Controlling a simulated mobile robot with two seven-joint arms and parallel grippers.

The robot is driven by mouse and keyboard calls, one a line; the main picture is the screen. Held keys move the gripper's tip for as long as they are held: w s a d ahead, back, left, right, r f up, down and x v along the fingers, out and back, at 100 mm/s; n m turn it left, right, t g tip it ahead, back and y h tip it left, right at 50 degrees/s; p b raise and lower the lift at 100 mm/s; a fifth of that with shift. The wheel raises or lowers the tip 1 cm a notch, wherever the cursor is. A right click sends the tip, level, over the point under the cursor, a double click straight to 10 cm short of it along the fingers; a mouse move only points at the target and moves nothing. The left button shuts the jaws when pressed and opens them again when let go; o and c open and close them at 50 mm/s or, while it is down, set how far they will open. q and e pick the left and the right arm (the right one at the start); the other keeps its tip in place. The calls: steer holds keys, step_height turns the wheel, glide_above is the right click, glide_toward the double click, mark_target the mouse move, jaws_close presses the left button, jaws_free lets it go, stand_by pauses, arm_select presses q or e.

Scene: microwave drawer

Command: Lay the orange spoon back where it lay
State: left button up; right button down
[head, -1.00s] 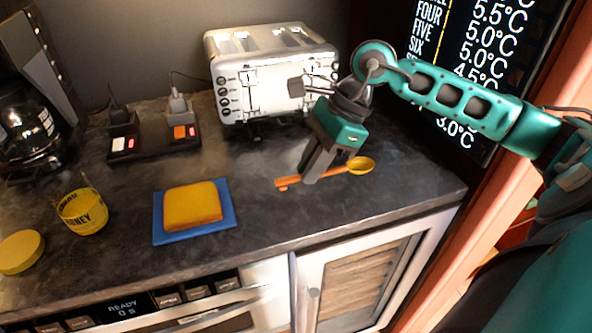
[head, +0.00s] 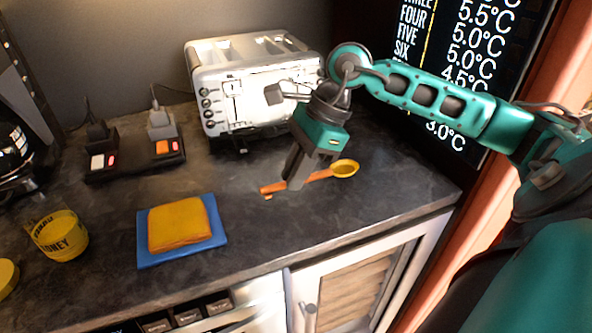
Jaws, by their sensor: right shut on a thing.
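The orange spoon (head: 322,175) has an orange handle and a yellow bowl that points right. It is at the right part of the dark counter (head: 390,195), in front of the toaster. My right gripper (head: 294,183) reaches down over the handle and is shut on it. The fingers hide part of the handle, and its orange end shows to their left. I cannot tell whether the spoon touches the counter. My left gripper is not in the head view.
A silver toaster (head: 215,75) stands behind. A blue mat with a yellow sponge-like block (head: 180,222), a honey jar (head: 60,238) and a power strip (head: 130,165) are to the left. The counter's front edge is close, above a glass-fronted cabinet (head: 345,290).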

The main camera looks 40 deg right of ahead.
steer(key=shift+f+b, duration=2.55)
steer(key=shift+f, duration=0.2)
steer(key=c, duration=1.2)
jaws_free()
steer(key=shift+o, duration=0.6)
steer(key=v, duration=1.2)
steer(key=shift+r, duration=0.1)
steer(key=shift+d+r, duration=0.15)
steer(key=shift+r, duration=0.15)
